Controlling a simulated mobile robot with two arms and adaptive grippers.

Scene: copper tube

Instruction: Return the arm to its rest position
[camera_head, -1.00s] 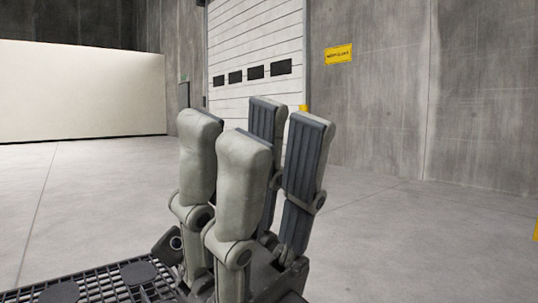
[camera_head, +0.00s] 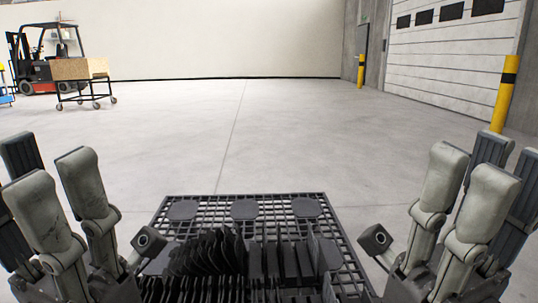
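No copper tube shows in the head view. My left gripper (camera_head: 46,185) stands at the left edge with its fingers pointing up. My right gripper (camera_head: 482,180) stands at the right edge in a near mirror pose. In each, the pale-backed fingers stand apart from the dark-padded ones, with nothing seen between them. The outer part of the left gripper is cut by the picture's edge. Both are well apart, on either side of a black grid pallet.
The black grid pallet (camera_head: 213,197) lies low in the middle, with several upright dark plates (camera_head: 208,252) on it. Clear floor lies beyond. A forklift (camera_head: 38,60) and a wheeled cart with a wooden box (camera_head: 81,69) stand far left. A yellow post (camera_head: 505,93) stands right.

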